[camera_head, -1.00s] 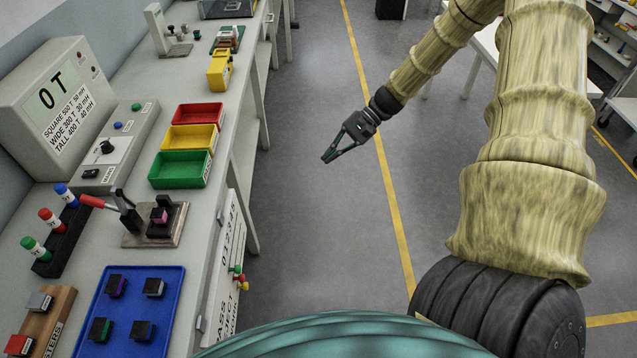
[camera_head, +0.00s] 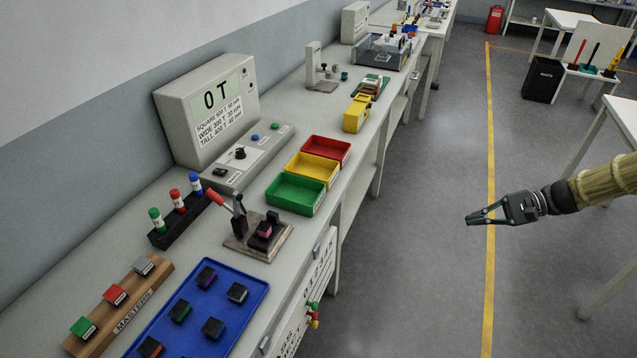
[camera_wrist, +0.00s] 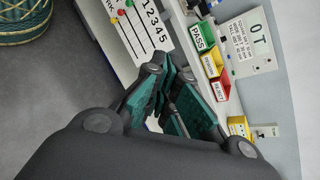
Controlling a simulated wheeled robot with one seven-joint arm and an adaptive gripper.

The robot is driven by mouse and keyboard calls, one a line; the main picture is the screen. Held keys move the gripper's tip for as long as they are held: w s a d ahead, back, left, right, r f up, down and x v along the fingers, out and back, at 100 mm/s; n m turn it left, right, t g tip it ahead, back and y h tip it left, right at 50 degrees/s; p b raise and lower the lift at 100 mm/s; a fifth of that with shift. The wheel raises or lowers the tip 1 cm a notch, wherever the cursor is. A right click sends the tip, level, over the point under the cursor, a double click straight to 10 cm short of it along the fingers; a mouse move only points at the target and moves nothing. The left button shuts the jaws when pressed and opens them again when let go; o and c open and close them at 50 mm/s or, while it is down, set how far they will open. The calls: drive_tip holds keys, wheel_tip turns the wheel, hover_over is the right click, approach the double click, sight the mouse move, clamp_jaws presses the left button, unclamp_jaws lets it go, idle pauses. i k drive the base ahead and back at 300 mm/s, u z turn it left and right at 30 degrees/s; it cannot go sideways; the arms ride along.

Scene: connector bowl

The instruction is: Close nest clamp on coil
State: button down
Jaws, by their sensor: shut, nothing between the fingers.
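The nest clamp (camera_head: 237,212) stands on a brown base on the bench, with its red handle (camera_head: 214,198) tilted up to the left. A dark coil with a pink-purple face (camera_head: 264,231) sits in the nest at the clamp's right side. The clamp looks open, with its arm off the coil. My gripper (camera_head: 470,219) is shut and empty, out over the floor to the right of the bench and well apart from the clamp. In the wrist view my gripper's fingers (camera_wrist: 165,88) are together. The clamp and coil cannot be made out there.
A blue tray (camera_head: 262,290) with several dark coils lies in front of the nest. Green (camera_head: 292,205), yellow (camera_head: 322,176) and red (camera_head: 336,144) bins stand behind it. A tester (camera_head: 208,115) reading 0 T, a rack of colored pens (camera_head: 180,228) and a masters block (camera_head: 128,318) flank it.

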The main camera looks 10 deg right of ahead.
sight(238, 197)
drive_tip(key=z, duration=1)
drive_tip(key=i, duration=0.5)
drive_tip(key=u, duration=2.8)
